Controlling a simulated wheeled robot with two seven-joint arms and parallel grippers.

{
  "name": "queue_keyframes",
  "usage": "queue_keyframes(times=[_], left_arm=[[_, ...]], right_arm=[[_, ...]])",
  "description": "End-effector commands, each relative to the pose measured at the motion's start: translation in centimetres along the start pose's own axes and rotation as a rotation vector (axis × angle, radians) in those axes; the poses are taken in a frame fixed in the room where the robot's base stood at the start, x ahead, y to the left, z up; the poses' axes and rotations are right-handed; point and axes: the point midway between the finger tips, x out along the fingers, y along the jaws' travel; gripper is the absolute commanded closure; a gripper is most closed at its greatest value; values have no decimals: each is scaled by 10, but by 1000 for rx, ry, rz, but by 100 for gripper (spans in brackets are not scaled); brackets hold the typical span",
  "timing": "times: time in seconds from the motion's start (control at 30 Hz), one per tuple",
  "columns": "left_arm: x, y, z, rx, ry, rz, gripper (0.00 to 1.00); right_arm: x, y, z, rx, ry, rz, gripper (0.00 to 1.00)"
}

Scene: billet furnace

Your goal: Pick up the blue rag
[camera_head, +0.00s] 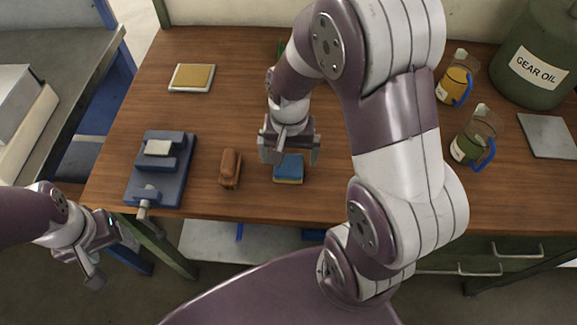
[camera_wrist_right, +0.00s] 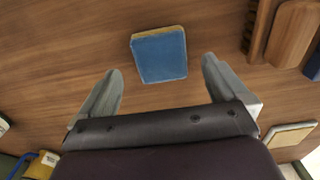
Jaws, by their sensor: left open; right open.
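The blue rag (camera_head: 289,168) is a small folded blue pad with a yellowish edge. It lies flat on the wooden table near its front edge. In the right wrist view the blue rag (camera_wrist_right: 159,55) lies ahead of the fingertips, roughly centred between them, apart from both. My right gripper (camera_head: 288,160) is open and empty, above the table at the rag; its fingers also show in the right wrist view (camera_wrist_right: 160,80). My left gripper (camera_head: 105,262) is open and empty, off the table's front left corner, far from the rag.
A brown brush (camera_head: 230,168) lies left of the rag. A blue-grey vise (camera_head: 160,170) stands further left. A yellow-topped pad (camera_head: 192,77) lies at the back left. Two jugs (camera_head: 457,80) and a gear oil drum (camera_head: 537,55) stand at the right. The table (camera_head: 225,110) is bare behind the brush.

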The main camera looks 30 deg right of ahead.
Motion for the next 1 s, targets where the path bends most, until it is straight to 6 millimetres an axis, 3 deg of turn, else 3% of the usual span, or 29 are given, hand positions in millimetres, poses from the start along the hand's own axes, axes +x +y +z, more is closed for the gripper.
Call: queue_keyframes(times=[0.13, 0.37, 0.4, 0.57, 0.67, 1.0], left_arm=[[1, 0, 0, 0, 0, 0, 33], [1, 0, 0, 0, 0, 0, 33], [1, 0, 0, 0, 0, 0, 33], [1, 0, 0, 0, 0, 0, 33], [1, 0, 0, 0, 0, 0, 33], [0, 0, 0, 0, 0, 0, 33]], right_arm=[[24, -1, 1, 0, -1, 1, 0], [28, -1, 1, -1, 1, -1, 0], [28, -1, 1, -1, 1, -1, 3], [28, -1, 1, -1, 1, -1, 55], [28, -1, 1, -1, 1, -1, 63], [17, -2, 0, -1, 4, -2, 63]])
